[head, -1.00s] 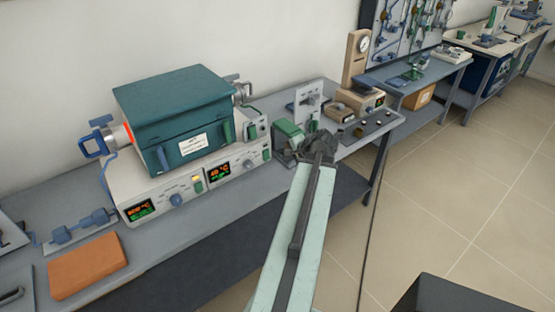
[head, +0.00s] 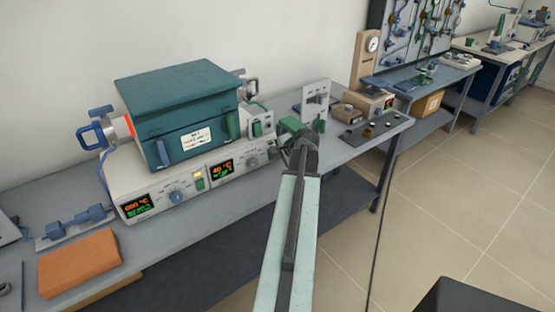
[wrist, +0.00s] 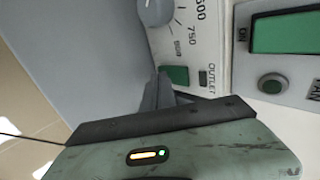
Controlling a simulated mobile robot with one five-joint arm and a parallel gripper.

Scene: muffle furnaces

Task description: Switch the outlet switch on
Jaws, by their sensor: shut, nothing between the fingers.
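The outlet switch (wrist: 175,75) is a small green rocker beside the OUTLET label on the furnace's pale control panel in the wrist view. A small dark, unlit window (wrist: 203,78) sits beside it. My gripper (wrist: 160,95) is shut and empty, its dark fingertips right by the switch and overlapping its lower edge in the picture. I cannot tell whether they touch it. In the head view my gripper (head: 282,149) is at the right end of the furnace base (head: 150,192), and the outlet switch is hard to make out there.
A grey dial (wrist: 155,10) with printed numbers is above the outlet switch in the wrist view. A larger green ON switch (wrist: 285,33) and a round green button (wrist: 272,83) are to the right.

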